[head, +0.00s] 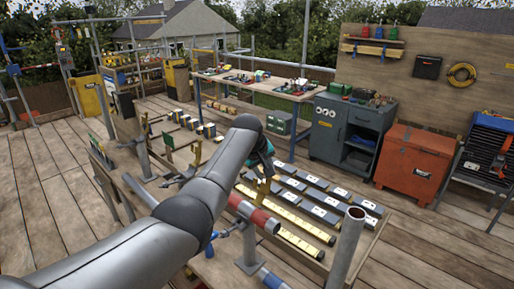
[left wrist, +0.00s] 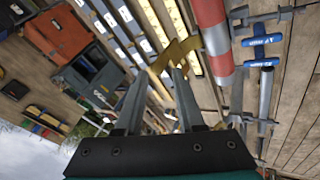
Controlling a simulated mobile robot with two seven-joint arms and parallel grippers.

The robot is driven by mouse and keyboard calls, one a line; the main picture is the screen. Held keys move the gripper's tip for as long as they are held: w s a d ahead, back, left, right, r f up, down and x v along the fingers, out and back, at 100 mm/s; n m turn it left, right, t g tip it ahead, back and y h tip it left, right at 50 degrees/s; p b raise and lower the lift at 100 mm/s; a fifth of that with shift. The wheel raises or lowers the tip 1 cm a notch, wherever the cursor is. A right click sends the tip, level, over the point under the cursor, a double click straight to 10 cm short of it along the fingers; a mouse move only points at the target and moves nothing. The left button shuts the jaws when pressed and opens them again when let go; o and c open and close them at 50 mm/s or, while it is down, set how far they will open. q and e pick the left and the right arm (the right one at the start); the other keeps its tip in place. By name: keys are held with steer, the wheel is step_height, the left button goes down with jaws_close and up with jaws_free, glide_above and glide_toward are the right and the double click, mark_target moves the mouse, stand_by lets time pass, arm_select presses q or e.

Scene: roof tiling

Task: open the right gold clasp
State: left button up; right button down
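A gold clasp (left wrist: 176,54) lies across my left fingertips in the left wrist view, with a short leg beside the right-hand finger. In the head view a gold piece (head: 262,188) shows just below my left gripper (head: 264,170), beside the red and white tube (head: 252,214). The left gripper's two grey fingers (left wrist: 168,70) stand apart with a gap between them. I cannot tell whether the tips touch or pinch the gold. Another gold piece (head: 168,142) with a green plate stands farther left. My right gripper is in neither view.
Rows of dark and yellow strips (head: 300,228) lie right of the gripper. A grey upright pipe (head: 345,248) stands close in front. Blue-handled clamps (left wrist: 262,40) sit beside the tube in the left wrist view. An orange chest (head: 412,165) stands behind; deck boards are clear before it.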

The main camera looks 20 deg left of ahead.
arm_select(q)
steer(key=v, duration=1)
steer(key=shift+s+r, duration=0.25)
steer(key=shift+r, duration=0.05)
steer(key=shift+f, duration=0.1)
